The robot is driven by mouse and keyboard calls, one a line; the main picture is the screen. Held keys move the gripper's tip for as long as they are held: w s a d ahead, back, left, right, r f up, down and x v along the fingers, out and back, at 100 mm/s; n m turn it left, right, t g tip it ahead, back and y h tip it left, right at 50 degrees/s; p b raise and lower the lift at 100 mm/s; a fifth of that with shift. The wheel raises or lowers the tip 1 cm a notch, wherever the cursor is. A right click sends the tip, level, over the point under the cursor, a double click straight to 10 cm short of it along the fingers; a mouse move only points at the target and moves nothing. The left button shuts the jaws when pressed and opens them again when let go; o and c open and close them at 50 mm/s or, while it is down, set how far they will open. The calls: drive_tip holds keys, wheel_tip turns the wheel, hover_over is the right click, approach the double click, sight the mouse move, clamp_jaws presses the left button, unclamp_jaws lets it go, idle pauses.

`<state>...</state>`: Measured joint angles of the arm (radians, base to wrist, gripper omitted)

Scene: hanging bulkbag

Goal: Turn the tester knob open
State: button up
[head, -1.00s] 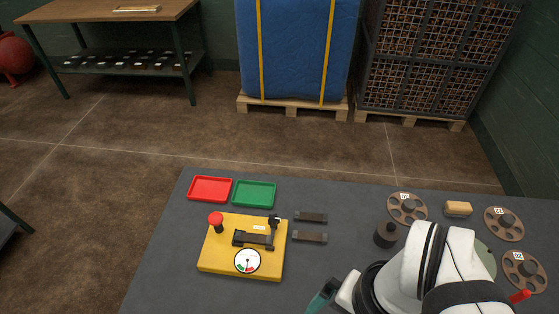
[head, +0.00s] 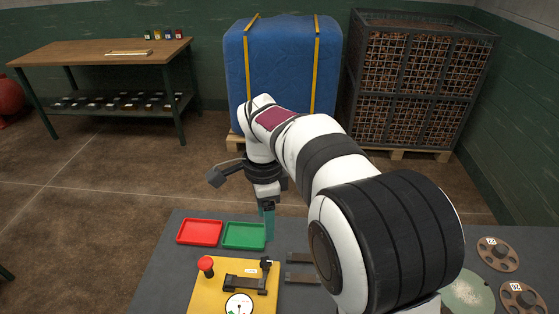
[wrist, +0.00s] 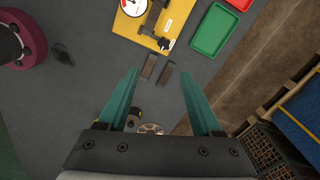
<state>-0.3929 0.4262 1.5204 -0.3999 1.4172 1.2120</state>
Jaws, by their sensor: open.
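The yellow tester (head: 207,297) lies on the grey table, with a white dial gauge (head: 239,304), a red mushroom-shaped button (head: 206,264) and a dark clamp-like bar (head: 244,283). A small black knob (head: 265,264) stands at its far right corner; in the wrist view the knob (wrist: 164,44) is near the top centre. My gripper (head: 269,228) points down, beside the right end of the green tray and beyond the knob in the head view. In the wrist view its teal fingers (wrist: 160,78) are spread and empty, apart from the knob.
A red tray (head: 199,232) and a green tray (head: 244,235) lie behind the tester. Two dark bars (wrist: 157,71) lie beside it. Numbered discs (head: 497,254) are at the right. My arm hides much of the table's middle.

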sight(266, 261)
drive_tip(key=f, duration=1.6)
drive_tip(key=shift+w+a+f, duration=0.1)
drive_tip(key=shift+w+a, duration=0.2)
clamp_jaws()
